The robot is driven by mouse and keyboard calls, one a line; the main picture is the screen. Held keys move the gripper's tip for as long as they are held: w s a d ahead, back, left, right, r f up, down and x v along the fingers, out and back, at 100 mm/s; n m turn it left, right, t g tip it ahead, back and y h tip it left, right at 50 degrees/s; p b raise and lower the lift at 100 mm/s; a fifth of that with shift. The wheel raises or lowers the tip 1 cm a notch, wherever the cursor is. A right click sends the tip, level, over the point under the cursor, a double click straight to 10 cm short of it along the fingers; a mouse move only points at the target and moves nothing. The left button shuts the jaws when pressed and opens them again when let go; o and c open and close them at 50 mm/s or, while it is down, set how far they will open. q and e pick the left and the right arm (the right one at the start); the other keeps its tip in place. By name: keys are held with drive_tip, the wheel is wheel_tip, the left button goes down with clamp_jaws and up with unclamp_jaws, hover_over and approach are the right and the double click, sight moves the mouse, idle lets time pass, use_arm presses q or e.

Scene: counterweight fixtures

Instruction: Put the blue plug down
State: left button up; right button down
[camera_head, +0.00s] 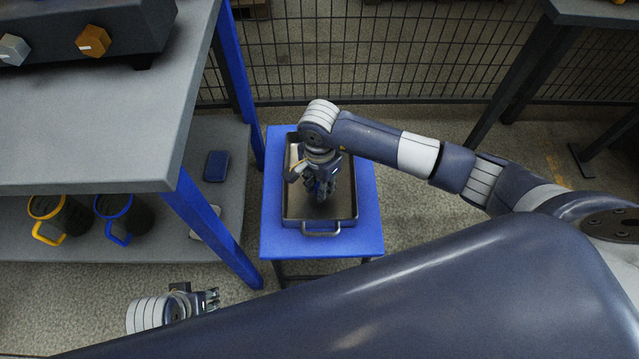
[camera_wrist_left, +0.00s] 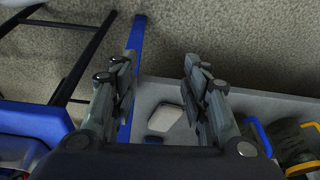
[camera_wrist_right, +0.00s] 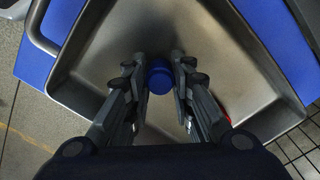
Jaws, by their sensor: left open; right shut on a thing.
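The blue plug (camera_wrist_right: 160,79) is between the fingertips of my right gripper (camera_wrist_right: 157,68), seen from above in the right wrist view. My right gripper (camera_head: 319,192) is shut on it, over the metal tray (camera_head: 322,228). In the head view the gripper hides the plug. I cannot tell whether the plug touches the tray floor. My left gripper (camera_head: 212,298) is open and empty, low at the bottom left of the head view; its spread fingers also show in the left wrist view (camera_wrist_left: 157,68).
The tray rests on a small blue table (camera_head: 272,190). A grey bench (camera_head: 110,140) stands left; its lower shelf holds a yellow-rimmed mug (camera_head: 72,218), a blue-rimmed mug (camera_head: 135,215) and a blue box (camera_head: 217,166). A red bit (camera_wrist_right: 227,112) shows beside my right finger. Wire fencing stands behind.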

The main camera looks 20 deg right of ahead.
drive_tip(key=c, duration=1.4)
unclamp_jaws()
use_arm(q)
drive_tip(key=shift+s+r, duration=0.2)
drive_tip(key=shift+s, duration=0.05)
drive_tip(key=shift+w, duration=0.1)
use_arm(e)
wheel_tip(320, 180, up, 2)
drive_tip(key=shift+w+r+p, duration=0.15)
drive_tip(key=shift+r+p, duration=0.1)
drive_tip(key=shift+p, duration=0.5)
use_arm(q)
wheel_tip(320, 180, down, 10)
drive_tip(key=s+p, duration=0.1)
drive_tip(key=shift+s+r+g, duration=0.15)
drive_tip(key=shift+g, duration=0.15)
use_arm(e)
wheel_tip(320, 180, up, 11)
drive_tip(key=shift+f, duration=0.2)
